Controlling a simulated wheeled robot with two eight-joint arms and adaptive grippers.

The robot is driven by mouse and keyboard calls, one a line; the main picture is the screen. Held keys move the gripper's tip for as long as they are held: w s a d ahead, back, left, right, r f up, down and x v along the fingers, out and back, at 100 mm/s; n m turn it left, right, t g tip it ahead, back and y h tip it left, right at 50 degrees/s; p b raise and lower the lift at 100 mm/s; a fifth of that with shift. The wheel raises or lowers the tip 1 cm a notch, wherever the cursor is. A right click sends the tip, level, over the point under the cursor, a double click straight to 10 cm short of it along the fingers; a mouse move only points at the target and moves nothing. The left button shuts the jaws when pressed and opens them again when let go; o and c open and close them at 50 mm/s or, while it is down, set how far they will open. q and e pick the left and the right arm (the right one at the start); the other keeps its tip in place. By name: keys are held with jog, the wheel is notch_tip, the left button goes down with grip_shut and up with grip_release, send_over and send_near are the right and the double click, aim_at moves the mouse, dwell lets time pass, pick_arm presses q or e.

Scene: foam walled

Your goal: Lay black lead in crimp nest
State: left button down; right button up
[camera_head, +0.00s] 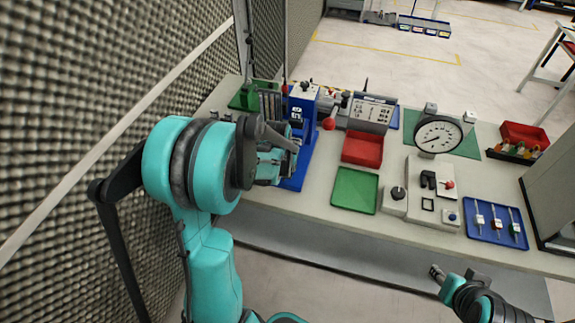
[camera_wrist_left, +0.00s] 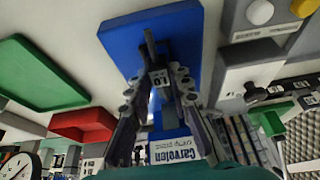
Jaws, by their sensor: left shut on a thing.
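The blue crimp press (camera_head: 303,108) stands at the left of the bench on a blue base plate (camera_head: 291,183). The plate also shows in the left wrist view (camera_wrist_left: 122,38), with the press's white label below. My left gripper (camera_head: 274,166) is at the front of the press, partly hidden by my arm. In the left wrist view my left gripper (camera_wrist_left: 160,82) has its fingers around a narrow dark piece, which looks like the black lead (camera_wrist_left: 150,48), over the base plate. The crimp nest cannot be made out. My right gripper (camera_head: 438,273) is in front of the bench, away from the press.
A red tray (camera_head: 362,149) and a green tray (camera_head: 355,190) lie right of the press. A dial gauge (camera_head: 438,134) and a blue tray (camera_head: 497,222) with several tools are further right. A rack (camera_head: 270,103) stands left of the press. The foam wall (camera_head: 80,100) is close to my left arm.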

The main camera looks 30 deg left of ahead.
pick_arm(q)
jog(key=shift+f+b, duration=0.45)
jog(key=shift+f, duration=0.05)
jog(key=c, duration=1.3)
grip_release()
jog(key=shift+r, duration=0.1)
jog(key=v, duration=1.1)
jog(key=shift+r, duration=0.35)
jog(key=shift+s+d, duration=0.1)
jog(key=shift+s, duration=0.05)
